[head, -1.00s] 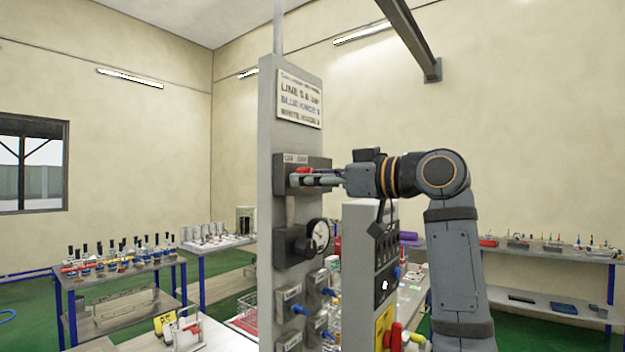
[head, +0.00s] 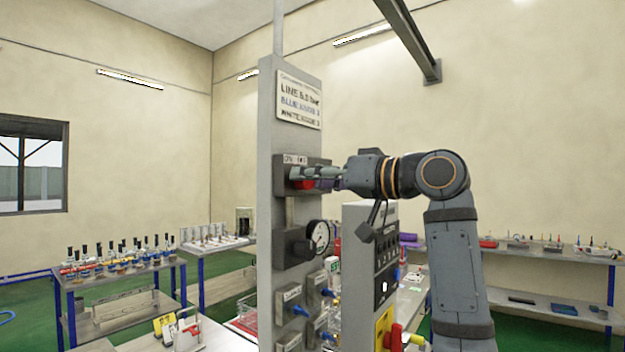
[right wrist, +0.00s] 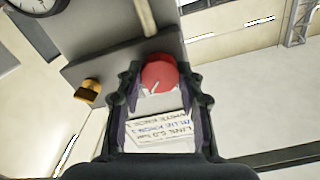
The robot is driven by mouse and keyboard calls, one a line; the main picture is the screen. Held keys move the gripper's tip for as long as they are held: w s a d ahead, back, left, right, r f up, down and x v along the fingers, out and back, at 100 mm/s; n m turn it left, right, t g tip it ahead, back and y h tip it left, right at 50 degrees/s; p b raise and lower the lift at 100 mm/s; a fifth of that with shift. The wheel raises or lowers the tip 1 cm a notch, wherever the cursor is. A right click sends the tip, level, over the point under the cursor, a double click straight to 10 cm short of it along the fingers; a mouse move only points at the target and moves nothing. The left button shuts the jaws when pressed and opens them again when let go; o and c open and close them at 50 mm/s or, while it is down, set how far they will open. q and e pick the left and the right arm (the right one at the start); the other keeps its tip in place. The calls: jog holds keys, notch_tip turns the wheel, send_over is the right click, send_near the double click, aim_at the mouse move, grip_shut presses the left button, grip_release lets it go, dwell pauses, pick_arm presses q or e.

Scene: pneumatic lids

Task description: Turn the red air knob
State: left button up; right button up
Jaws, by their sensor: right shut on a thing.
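The red air knob (head: 306,185) sits on a dark block (head: 287,178) on the grey upright panel. My right gripper (head: 302,178) reaches it from the right, with its fingers at the block and partly covering the knob in the head view. In the right wrist view the round red knob (right wrist: 160,73) lies between the tips of the two fingers, and my right gripper (right wrist: 160,82) is shut on it. A light mark shows on the knob's face there. My left gripper is not in view.
Below the knob are a black regulator (head: 292,247) with a round gauge (head: 318,237) and several blue-handled valves. A grey control box (head: 366,225) stands right of the panel, under my right arm. A sign (head: 299,99) hangs above. In the wrist view a brass fitting (right wrist: 91,90) sits left of the knob.

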jog(key=shift+f, duration=0.15)
jog(key=o, duration=1.2)
jog(key=shift+c, duration=0.2)
jog(key=shift+d, duration=0.1)
jog(key=v, duration=1.1)
jog(key=shift+s+d, duration=0.25)
jog(key=shift+d, duration=0.05)
